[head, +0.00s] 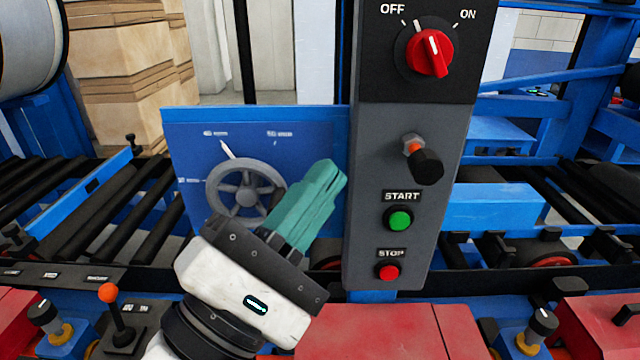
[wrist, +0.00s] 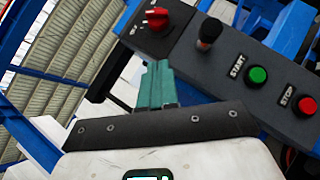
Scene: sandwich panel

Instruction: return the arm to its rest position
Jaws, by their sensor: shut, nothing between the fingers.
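My gripper (head: 332,176) has teal fingers and is shut with nothing between them. In the head view it points up and right, in front of the blue panel and just left of the grey control column (head: 366,150). It overlaps the right edge of the grey handwheel (head: 245,188) in the picture; I cannot tell the gap in depth. In the wrist view the teal fingers (wrist: 156,70) point up toward the tilted control box. My white and black arm end fills the lower middle of the head view.
The column carries a red OFF/ON knob (head: 428,52), a black-tipped lever (head: 426,165), a green START button (head: 398,219) and a red STOP button (head: 388,272). An orange-tipped lever (head: 109,293) stands lower left. Roller conveyors (head: 90,220) run behind. Stacked boards (head: 120,70) stand at the back left.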

